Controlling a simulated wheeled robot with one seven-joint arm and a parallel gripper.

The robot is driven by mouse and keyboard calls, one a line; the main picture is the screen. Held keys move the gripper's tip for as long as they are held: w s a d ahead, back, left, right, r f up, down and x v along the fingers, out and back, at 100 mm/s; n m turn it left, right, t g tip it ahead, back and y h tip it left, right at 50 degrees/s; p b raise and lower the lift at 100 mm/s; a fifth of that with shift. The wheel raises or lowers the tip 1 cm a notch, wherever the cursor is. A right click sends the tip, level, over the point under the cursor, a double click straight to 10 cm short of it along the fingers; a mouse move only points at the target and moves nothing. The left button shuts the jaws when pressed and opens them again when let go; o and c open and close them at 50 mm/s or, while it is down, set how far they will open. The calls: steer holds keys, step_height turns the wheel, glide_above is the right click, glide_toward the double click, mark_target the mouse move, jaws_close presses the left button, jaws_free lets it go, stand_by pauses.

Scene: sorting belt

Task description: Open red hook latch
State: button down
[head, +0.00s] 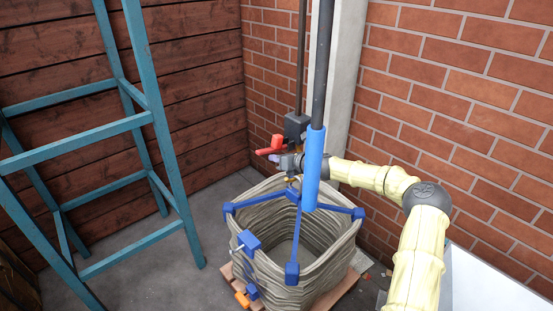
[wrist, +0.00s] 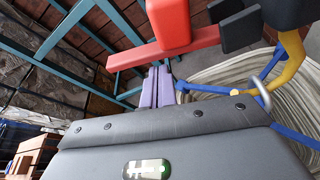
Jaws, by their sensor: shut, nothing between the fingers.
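The red hook latch (head: 268,150) juts out to the left from a dark box (head: 297,126) on a dark vertical pipe by the back corner. In the wrist view the latch shows as a long red bar (wrist: 140,54) with a thick upright red block (wrist: 169,22). My gripper (head: 277,158) is just below the latch in the head view. Its lavender fingers (wrist: 157,74) are shut together and empty, with their tips close to the bar's lower edge. I cannot tell whether they touch it. The latch's connection to the box is partly hidden.
A rope-sided basket (head: 335,262) with blue straps stands below my arm. A blue-sleeved pole (head: 313,165) crosses in front of my forearm. A teal ladder-like frame (head: 95,136) stands at left. Brick and wood walls close off the corner. Grey floor is clear between frame and basket.

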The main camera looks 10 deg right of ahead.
step_height(320, 180, down, 4)
steer(key=b, duration=0.3)
steer(key=a+v, duration=0.1)
steer(key=v, duration=0.9)
steer(key=shift+s+r+b, duration=0.3)
steer(key=shift+b, duration=0.15)
steer(key=shift+d, duration=0.1)
